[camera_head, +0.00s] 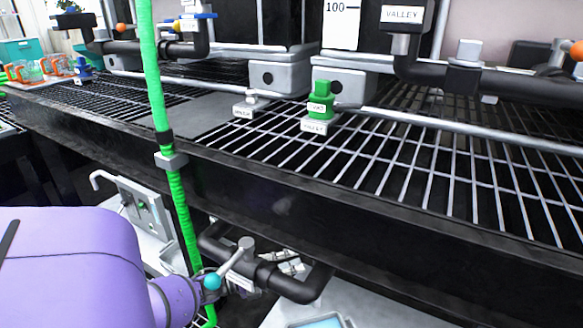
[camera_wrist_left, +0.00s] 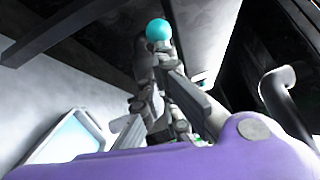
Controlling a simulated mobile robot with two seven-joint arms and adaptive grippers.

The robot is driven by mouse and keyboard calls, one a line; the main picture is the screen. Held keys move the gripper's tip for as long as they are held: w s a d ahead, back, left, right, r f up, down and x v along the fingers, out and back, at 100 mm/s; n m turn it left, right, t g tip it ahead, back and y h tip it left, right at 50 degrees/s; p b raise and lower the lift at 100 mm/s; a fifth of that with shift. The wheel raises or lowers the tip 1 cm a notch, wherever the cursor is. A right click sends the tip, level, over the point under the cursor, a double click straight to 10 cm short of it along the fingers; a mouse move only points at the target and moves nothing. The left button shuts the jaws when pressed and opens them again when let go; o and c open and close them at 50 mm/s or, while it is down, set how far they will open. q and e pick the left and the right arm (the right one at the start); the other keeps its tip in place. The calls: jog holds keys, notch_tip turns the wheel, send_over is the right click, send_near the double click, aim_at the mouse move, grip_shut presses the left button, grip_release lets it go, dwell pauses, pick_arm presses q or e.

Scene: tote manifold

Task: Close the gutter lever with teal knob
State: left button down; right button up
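The gutter lever (camera_head: 230,262) is a grey bar with a round teal knob (camera_head: 211,281) at its lower left end. It slants up to the right to a grey valve on a dark pipe (camera_head: 292,287) below the rack. The teal knob also shows at the top of the left wrist view (camera_wrist_left: 159,29). My purple left arm comes in from the lower left, its wrist close beside the knob. The grey fingers of my left gripper (camera_wrist_left: 168,80) point towards the knob in the left wrist view; their grip is unclear. My right gripper is out of view.
A green hose (camera_head: 157,90) hangs in front of the rack, close to my left wrist. The rack's dark front beam (camera_head: 300,205) runs above the lever. A grey box with a hooked pipe (camera_head: 140,205) stands left of the hose. A green valve block (camera_head: 321,100) sits on the wire shelf.

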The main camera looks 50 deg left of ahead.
pick_arm(q)
jog(key=shift+w+a+r, duration=0.35)
jog(key=shift+w+a, duration=0.05)
jog(key=shift+a, duration=0.1)
jog(key=d+v, duration=0.1)
jog(key=v, duration=0.7)
jog(key=shift+s+f, duration=0.15)
jog(key=shift+f, duration=0.1)
jog(key=shift+d, duration=0.1)
